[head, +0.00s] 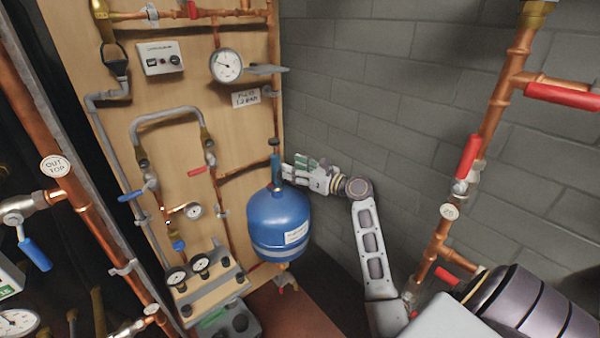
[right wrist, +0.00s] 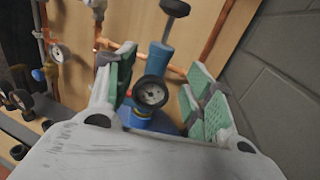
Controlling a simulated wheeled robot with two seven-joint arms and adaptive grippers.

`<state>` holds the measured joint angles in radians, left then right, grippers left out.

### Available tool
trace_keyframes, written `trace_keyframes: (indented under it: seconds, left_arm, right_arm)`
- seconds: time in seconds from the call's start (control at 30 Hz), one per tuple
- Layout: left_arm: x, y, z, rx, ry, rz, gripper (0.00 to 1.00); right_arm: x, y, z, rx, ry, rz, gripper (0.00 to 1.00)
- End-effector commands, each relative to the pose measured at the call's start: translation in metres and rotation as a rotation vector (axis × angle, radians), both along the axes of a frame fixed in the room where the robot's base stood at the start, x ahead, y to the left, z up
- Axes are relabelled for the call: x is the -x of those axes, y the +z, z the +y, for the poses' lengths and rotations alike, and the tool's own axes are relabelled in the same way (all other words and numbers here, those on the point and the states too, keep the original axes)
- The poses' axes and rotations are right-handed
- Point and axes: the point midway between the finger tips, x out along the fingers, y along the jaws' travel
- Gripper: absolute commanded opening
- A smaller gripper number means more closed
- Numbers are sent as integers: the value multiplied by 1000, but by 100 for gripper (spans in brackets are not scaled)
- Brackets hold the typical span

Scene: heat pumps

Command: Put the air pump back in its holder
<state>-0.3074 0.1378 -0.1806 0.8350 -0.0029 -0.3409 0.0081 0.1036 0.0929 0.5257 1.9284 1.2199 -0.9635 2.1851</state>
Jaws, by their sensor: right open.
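The air pump (head: 276,170) is a slim blue cylinder with a black handle on top. It stands upright at the top of the blue tank; whether it is attached there I cannot tell. In the right wrist view the pump (right wrist: 159,58) has a round dark gauge in front of it. My right gripper (head: 287,173) is at the pump from the right. Its green-padded fingers (right wrist: 160,72) are open, one on each side of the pump, with gaps showing. A grey bracket (head: 266,69), possibly the holder, juts from the board above. My left gripper is out of view.
The blue tank (head: 278,226) hangs in front of the wooden board (head: 170,95), which carries copper pipes, valves and gauges. A grey block wall (head: 385,105) is behind my right arm. Copper pipework (head: 490,130) with red levers stands at the right.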

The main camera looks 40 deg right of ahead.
Motion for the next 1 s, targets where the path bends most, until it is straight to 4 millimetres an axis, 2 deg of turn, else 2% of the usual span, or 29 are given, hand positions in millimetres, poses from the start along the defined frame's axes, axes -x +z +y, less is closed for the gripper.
trace_keyframes:
  seconds: [0.2, 0.43, 0.57, 0.87, 1.0]
  left_arm:
    - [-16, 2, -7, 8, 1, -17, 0]
    - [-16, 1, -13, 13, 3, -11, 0]
    - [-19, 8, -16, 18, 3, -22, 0]
    - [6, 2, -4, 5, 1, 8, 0]
    - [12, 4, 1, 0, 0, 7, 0]
  right_arm:
    - [-12, -1, 5, -1, 1, -1, 53]
    - [-24, -1, 9, 0, 2, 0, 53]
    - [-29, 1, 11, -2, 1, 1, 53]
    - [-42, 1, 16, -1, 1, 0, 53]
    - [-52, 1, 20, -2, 2, 2, 53]
